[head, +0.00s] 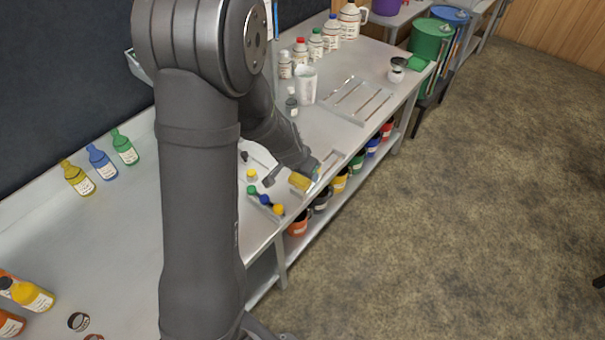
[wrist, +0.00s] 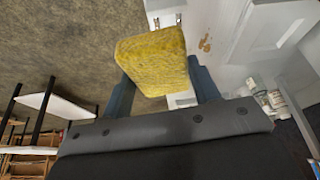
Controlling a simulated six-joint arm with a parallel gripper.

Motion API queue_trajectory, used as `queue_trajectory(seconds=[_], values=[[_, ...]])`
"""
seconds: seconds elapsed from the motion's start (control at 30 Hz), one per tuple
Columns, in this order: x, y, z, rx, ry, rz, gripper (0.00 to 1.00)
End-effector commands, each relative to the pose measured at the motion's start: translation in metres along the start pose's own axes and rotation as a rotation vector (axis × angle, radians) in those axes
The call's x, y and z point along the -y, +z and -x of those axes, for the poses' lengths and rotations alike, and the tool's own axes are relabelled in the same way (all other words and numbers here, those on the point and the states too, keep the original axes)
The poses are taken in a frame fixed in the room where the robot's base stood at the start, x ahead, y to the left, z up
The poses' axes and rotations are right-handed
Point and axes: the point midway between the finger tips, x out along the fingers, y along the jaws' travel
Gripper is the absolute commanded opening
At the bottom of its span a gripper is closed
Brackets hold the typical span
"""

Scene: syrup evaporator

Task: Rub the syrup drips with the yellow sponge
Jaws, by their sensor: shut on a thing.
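My gripper (wrist: 163,85) is shut on the yellow sponge (wrist: 152,58), which fills the space between the two fingers in the wrist view. In the head view the sponge (head: 300,181) is at the end of my arm, over the front part of the bench. Brown syrup drips (wrist: 205,43) lie on the pale surface to the right of the sponge in the wrist view, apart from it in the picture. I cannot make the drips out in the head view. Whether the sponge touches the bench is not clear.
A slotted metal rack (head: 357,99) lies on the bench (head: 140,205) beyond my gripper. Small colored-capped bottles (head: 265,200) stand close by at the bench's front edge. Several mugs sit on the lower shelf. White bottles (head: 316,45) line the back.

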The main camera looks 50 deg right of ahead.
Motion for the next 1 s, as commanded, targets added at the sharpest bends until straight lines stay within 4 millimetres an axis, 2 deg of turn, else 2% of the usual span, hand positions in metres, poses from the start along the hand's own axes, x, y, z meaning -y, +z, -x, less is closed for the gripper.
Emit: queue_trajectory(seconds=[0.3,0.5,0.7,1.0], values=[[0.042,-0.077,-0.047,-0.007,0.008,-0.002,0.37],[0.07,-0.116,-0.073,-0.003,0.004,-0.001,0.37],[0.085,-0.136,-0.087,0.0,-0.002,0.001,0.37],[0.088,-0.135,-0.098,0.002,-0.003,0.001,0.37]])
